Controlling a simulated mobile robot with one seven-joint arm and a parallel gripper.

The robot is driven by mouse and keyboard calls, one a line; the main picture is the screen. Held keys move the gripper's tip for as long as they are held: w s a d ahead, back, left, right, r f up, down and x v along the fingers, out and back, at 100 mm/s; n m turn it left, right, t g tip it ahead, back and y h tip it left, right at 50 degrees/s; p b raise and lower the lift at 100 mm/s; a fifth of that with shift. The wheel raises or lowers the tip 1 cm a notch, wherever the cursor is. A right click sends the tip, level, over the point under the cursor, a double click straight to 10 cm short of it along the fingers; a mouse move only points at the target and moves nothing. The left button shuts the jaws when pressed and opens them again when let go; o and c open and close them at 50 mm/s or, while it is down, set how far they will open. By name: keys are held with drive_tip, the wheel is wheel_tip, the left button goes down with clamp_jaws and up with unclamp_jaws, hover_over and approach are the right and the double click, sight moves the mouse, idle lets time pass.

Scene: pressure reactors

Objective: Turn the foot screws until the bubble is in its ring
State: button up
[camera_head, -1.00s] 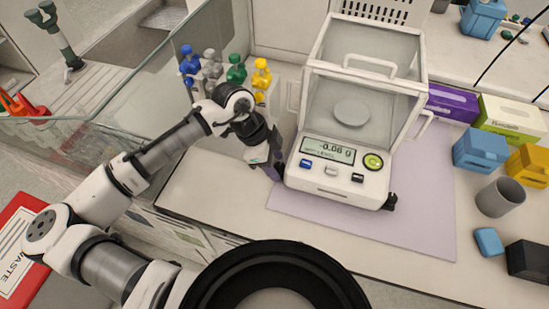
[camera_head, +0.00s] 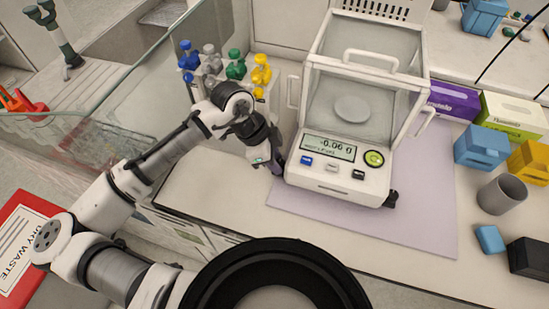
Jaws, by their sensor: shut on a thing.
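An analytical balance (camera_head: 335,187) with a glass draft shield stands on a lilac mat (camera_head: 420,225). Its display (camera_head: 328,148) reads about -0.06 g, with small blurred text below. A round green bubble level (camera_head: 373,158) sits at the right of its front panel; the bubble's exact place in the ring is too small to tell. A black foot screw (camera_head: 391,199) shows at the front right corner. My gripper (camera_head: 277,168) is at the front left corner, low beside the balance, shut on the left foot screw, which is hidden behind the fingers.
A rack of colored bottles (camera_head: 237,68) stands behind my arm. Boxes (camera_head: 510,118), blue and yellow containers (camera_head: 481,148) and a grey cup (camera_head: 501,195) stand at the right. The bench in front of the balance is clear. A glass panel (camera_head: 110,80) borders the left.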

drive_tip(key=o, duration=1)
drive_tip(key=shift+c, duration=0.2)
drive_tip(key=b+v, duration=0.2)
drive_tip(key=v, duration=1.2)
drive_tip(key=shift+b, duration=0.35)
drive_tip(key=shift+f, duration=0.1)
